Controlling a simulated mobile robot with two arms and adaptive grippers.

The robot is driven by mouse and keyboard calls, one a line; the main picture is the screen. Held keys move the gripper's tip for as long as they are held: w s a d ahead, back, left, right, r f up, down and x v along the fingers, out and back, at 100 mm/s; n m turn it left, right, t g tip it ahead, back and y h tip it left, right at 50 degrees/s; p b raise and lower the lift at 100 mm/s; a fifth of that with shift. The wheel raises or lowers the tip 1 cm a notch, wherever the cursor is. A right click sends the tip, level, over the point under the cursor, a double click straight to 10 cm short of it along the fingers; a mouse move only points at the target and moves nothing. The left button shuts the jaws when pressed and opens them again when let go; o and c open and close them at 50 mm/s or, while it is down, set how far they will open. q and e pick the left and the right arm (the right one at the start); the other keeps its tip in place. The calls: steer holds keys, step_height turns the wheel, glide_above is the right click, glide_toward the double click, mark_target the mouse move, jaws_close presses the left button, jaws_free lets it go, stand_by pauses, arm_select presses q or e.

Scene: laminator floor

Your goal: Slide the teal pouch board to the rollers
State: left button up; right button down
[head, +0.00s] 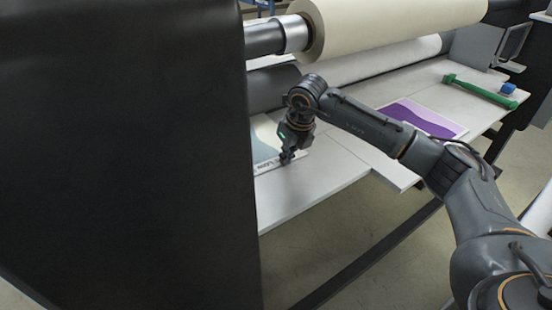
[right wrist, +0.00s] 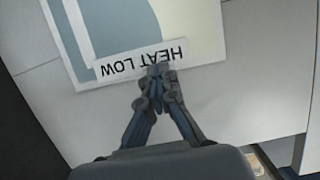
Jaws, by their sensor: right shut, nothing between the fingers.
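The teal pouch board (head: 264,138) lies flat on the white feed table at the left, partly hidden by the dark panel and by my right gripper. In the right wrist view the board (right wrist: 178,22) shows pale cream and grey-teal areas, with a white "HEAT LOW" label (right wrist: 118,66) along its near edge. My right gripper (head: 285,161) is shut with nothing between the fingers. Its fingertips (right wrist: 158,70) are at the label's edge; whether they touch it I cannot tell. The rollers (head: 275,88) lie behind the board. My left gripper is not in view.
A large cream roll (head: 390,25) hangs above the rollers. A purple and white board (head: 425,118) lies farther right on the white table (head: 310,190). A green bar tool (head: 480,92) and a blue item (head: 507,88) lie at the right. A big dark panel (head: 125,150) blocks the left.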

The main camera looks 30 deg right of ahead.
steer(key=shift+s+d+f, duration=0.1)
steer(key=shift+s, duration=0.5)
stand_by(0.6)
steer(key=shift+p+v, duration=1.7)
steer(key=shift+v, duration=1.5)
